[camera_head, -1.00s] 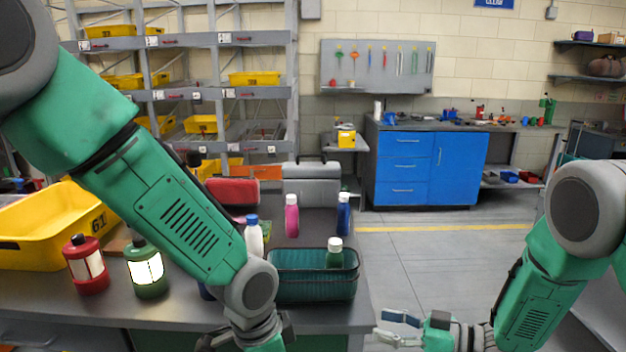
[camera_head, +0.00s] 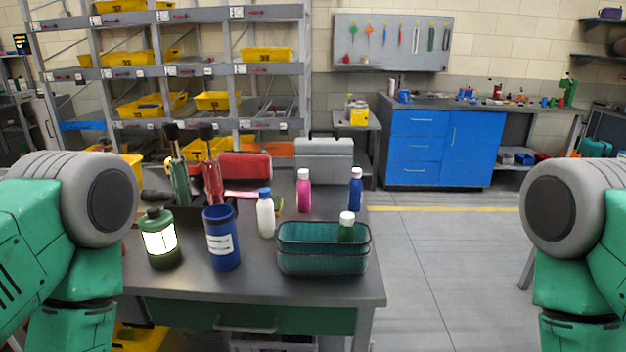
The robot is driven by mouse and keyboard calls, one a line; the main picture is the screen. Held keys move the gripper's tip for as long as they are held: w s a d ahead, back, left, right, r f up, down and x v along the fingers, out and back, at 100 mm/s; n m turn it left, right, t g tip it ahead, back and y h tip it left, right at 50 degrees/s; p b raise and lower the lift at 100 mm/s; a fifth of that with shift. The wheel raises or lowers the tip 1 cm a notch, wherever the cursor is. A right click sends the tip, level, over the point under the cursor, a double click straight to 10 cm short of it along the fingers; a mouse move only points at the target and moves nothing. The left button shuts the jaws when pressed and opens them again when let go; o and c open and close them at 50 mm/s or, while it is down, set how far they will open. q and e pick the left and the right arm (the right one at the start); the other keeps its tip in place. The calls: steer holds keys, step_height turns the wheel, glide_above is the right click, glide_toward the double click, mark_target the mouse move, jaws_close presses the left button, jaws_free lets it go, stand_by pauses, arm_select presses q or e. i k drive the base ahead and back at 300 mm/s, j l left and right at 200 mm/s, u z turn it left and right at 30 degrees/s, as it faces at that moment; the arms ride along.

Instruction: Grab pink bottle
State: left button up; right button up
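The pink bottle (camera_head: 303,193) has a white cap and stands upright on the dark workbench (camera_head: 205,286), behind the green basket. A white bottle with a blue cap (camera_head: 265,214) stands to its left and nearer. A blue bottle with a white cap (camera_head: 355,190) stands to its right. The teal-green basket (camera_head: 323,262) holds a dark green bottle with a white cap (camera_head: 346,228). Neither of my grippers shows in the head view; only my arm links show at the left and right edges.
A red case (camera_head: 244,166) and a grey toolbox (camera_head: 324,156) stand behind the bottles. Tool handles rise at the left. Floor right of the bench is clear.

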mark_target(303, 185)
steer(key=i+l+z, duration=0.3)
steer(key=l+z, duration=0.15)
steer(key=l, duration=0.15)
steer(key=i+l+z, duration=0.9)
steer(key=i+u, duration=0.35)
steer(key=i+l+u, duration=0.35)
steer(key=i+u, duration=0.2)
steer(key=u, duration=0.25)
steer(key=i+u, duration=0.2)
steer(key=u, duration=0.2)
steer(key=i+u, duration=0.2)
steer(key=u, duration=0.25)
steer(key=i+l+u, duration=0.15)
steer(key=u, duration=0.3)
steer(key=i+l+u, duration=0.15)
steer(key=u, duration=0.25)
